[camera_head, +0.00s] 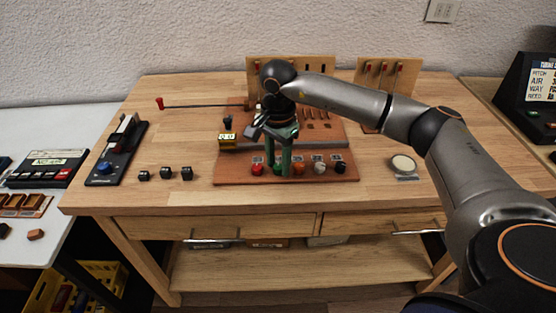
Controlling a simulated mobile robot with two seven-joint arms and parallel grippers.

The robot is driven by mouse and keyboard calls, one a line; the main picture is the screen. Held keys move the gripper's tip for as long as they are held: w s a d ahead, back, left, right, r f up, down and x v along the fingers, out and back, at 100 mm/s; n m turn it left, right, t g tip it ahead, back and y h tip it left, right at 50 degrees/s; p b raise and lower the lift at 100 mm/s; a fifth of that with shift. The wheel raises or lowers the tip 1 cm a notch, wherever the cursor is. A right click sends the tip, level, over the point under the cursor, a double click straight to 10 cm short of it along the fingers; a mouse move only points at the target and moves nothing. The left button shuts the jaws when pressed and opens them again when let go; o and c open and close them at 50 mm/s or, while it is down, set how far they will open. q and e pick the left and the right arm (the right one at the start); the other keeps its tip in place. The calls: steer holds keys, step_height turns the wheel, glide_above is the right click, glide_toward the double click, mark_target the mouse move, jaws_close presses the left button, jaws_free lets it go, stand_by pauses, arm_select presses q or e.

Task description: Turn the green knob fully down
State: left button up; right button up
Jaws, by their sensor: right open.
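The green knob (278,170) sits in the front row of knobs on the reddish-brown board (228,171), between a red knob (257,169) and an orange knob (301,169). It is mostly hidden by my right gripper. My right gripper (279,168) points down over the green knob, with its greenish fingers apart. One finger is on each side of the knob as far as I can tell; contact is not clear. The knob's pointer direction cannot be seen. My left gripper is not in view.
Black cubes (166,173) stand left of the board, and a round pale disc on a stand (403,164) stands right. A red-tipped rod (200,105) lies behind. Bare table surrounds the board's front.

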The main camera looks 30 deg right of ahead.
mark_target(278, 165)
step_height(278, 165, up, 12)
steer(key=shift+r, duration=0.25)
stand_by(0.6)
